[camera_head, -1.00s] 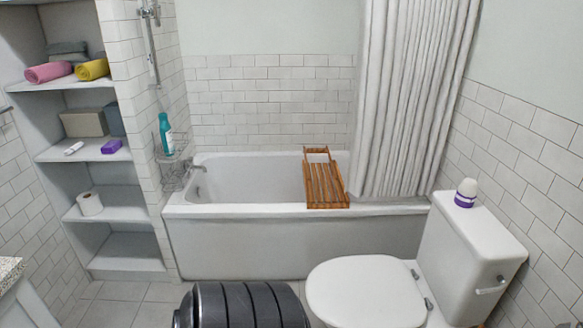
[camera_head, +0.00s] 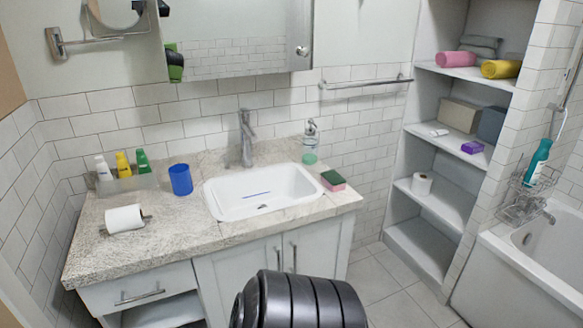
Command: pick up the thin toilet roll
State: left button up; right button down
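Two white toilet rolls are in the head view. One toilet roll (camera_head: 124,219) lies on its side at the front left of the stone counter, with a small grey metal piece at its end. The other toilet roll (camera_head: 421,184) stands upright on a lower shelf of the alcove at the right, its core hole facing up. I cannot tell for sure which one is the thin one. Neither of my grippers is in view.
The counter (camera_head: 165,240) holds a basin (camera_head: 258,191), a blue cup (camera_head: 181,180), several small bottles, a soap dispenser (camera_head: 310,143) and a sponge (camera_head: 333,181). A bathtub (camera_head: 508,277) is at the right. Tiled floor (camera_head: 385,285) is clear between cabinet and shelves.

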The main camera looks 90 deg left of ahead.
aim_at(120, 220)
jog(key=u, duration=3.9)
jog(key=i+j, duration=0.05)
